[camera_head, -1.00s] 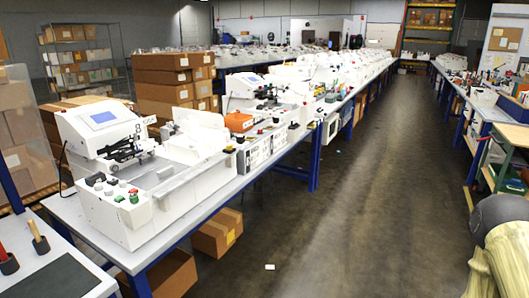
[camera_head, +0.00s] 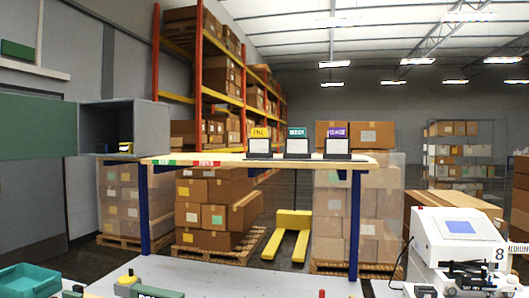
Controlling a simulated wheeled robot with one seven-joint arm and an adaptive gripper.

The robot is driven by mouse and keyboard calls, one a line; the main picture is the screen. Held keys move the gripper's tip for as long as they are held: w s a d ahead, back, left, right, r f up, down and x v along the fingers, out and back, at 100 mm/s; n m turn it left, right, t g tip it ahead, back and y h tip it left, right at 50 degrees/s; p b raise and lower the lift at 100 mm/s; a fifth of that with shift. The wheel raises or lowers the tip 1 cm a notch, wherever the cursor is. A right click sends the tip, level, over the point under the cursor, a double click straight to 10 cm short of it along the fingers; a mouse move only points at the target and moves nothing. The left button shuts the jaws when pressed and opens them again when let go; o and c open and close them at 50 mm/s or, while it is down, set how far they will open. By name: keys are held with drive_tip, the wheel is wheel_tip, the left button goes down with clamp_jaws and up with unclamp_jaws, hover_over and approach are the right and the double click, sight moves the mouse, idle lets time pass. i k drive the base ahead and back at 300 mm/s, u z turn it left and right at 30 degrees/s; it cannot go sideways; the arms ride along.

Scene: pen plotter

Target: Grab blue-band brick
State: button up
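I cannot make out a blue-band brick in the current head view. My gripper is not in this view, so its state does not show. A grey cabinet (camera_head: 149,118) at the left stands open with its green door (camera_head: 38,127) swung out to the left. A small dark and yellow item (camera_head: 125,147) is at its opening, too small to identify.
A table (camera_head: 225,158) with blue legs carries three dark stands with yellow, green and purple labels. A teal tray (camera_head: 28,284) and a white plotter machine (camera_head: 450,240) are in front. A yellow pallet jack (camera_head: 290,236) and stacked boxes stand behind.

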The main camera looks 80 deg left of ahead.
sight(101, 148)
drive_tip(key=u, duration=3.55)
